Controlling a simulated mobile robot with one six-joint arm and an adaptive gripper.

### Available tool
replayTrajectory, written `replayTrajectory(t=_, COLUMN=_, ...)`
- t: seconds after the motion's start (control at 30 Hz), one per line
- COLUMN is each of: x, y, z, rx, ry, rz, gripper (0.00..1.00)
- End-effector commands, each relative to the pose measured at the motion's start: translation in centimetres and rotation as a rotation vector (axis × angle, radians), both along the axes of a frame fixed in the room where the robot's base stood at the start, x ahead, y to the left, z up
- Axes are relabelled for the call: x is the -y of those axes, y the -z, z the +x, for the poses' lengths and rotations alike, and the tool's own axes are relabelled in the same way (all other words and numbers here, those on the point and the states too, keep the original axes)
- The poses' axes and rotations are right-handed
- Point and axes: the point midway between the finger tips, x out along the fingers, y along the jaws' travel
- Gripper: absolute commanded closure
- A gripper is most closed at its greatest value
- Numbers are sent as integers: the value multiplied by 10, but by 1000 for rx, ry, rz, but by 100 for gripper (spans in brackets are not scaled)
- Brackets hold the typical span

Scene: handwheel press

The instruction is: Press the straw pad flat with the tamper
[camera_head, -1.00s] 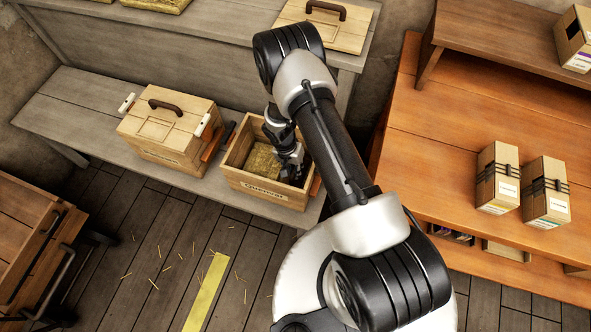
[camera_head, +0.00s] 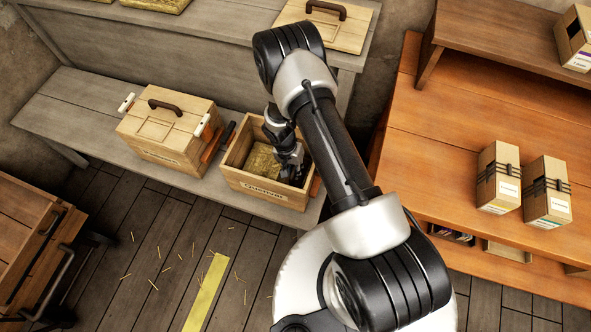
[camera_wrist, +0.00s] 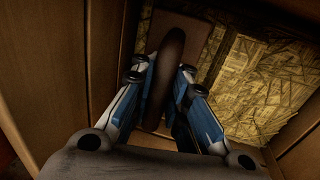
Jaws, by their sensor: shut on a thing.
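An open wooden crate (camera_head: 243,181) with a label on its front stands on the grey bench. The yellowish straw pad (camera_head: 262,159) lies inside it, and it shows beside the tamper in the wrist view (camera_wrist: 265,85). My gripper (camera_head: 291,170) reaches down into the right part of the crate. In the wrist view my gripper (camera_wrist: 164,78) is shut on the dark curved handle of the tamper (camera_wrist: 194,38). The tamper's brown block is over or on part of the pad, close to the crate's wall. I cannot tell if its underside touches the pad; that face is hidden.
A lidded crate (camera_head: 160,135) with a handle and white-tipped side clamps stands left of the open crate. A dark-handled tool (camera_head: 227,135) sits between them. A loose lid (camera_head: 340,35) lies on the upper shelf behind. Cartons (camera_head: 497,178) stand on the orange bench at right.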

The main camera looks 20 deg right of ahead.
Motion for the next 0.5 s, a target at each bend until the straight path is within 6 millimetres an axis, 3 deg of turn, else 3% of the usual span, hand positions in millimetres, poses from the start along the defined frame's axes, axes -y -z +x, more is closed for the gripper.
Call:
replayTrajectory(t=0.17, x=0, y=-1, z=-3, rx=-5, ry=0, rz=1, gripper=100)
replayTrajectory(t=0.5, x=0, y=-44, z=-1, rx=-1, ry=0, rz=1, gripper=100)
